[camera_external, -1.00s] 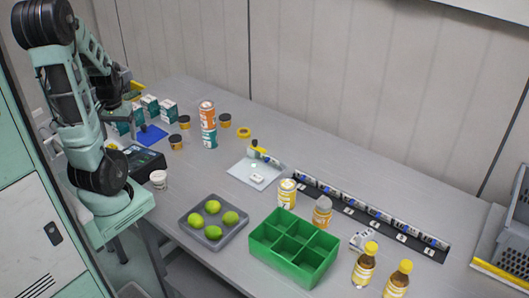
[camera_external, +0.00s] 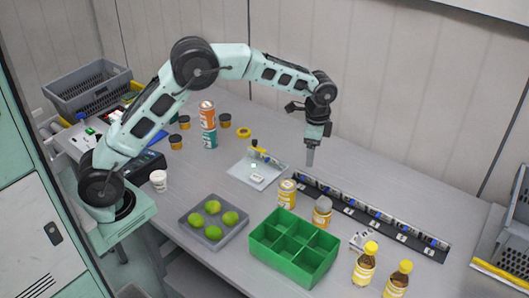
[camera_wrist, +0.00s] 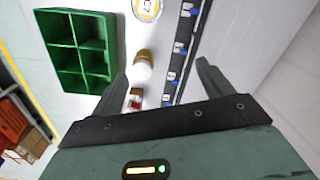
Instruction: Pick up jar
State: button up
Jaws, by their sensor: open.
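A jar (camera_external: 322,213) with a grey-white lid and amber contents stands upright on the table, behind the green divided box. It also shows in the wrist view as a brown and whitish shape (camera_wrist: 143,65), left of centre between the finger lines. My gripper (camera_external: 310,160) points down above the table, behind and a little left of the jar, apart from it. In the wrist view my gripper (camera_wrist: 162,72) has its fingers spread with nothing held. Several small dark-lidded amber jars (camera_external: 185,122) stand farther left.
The green box (camera_external: 300,270) is close in front of the jar. A yellow can (camera_external: 286,193) stands to its left, a black rack strip (camera_external: 375,215) runs behind, and bottles (camera_external: 365,265) stand at right. A grey tray (camera_external: 213,244) holds limes.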

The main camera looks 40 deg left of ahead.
jog(key=m, duration=0.2)
send_over(324, 202)
jog(key=f, duration=0.2)
jog(key=f+p, duration=0.1)
jog(key=f, duration=0.2)
jog(key=f+p, duration=0.1)
jog(key=f, duration=0.2)
jog(key=f+p, duration=0.1)
jog(key=f, duration=0.3)
jog(key=shift+w+d, duration=0.1)
jog(key=shift+d, duration=0.15)
jog(key=shift+a+f+p, duration=0.15)
jog(key=shift+f+p, duration=0.65)
jog(key=shift+f, duration=0.85)
jog(key=shift+a+f+p, duration=0.1)
jog(key=shift+f+p, duration=0.7)
jog(key=shift+f, duration=0.85)
jog(key=shift+r, duration=0.1)
jog(key=c, duration=1.3)
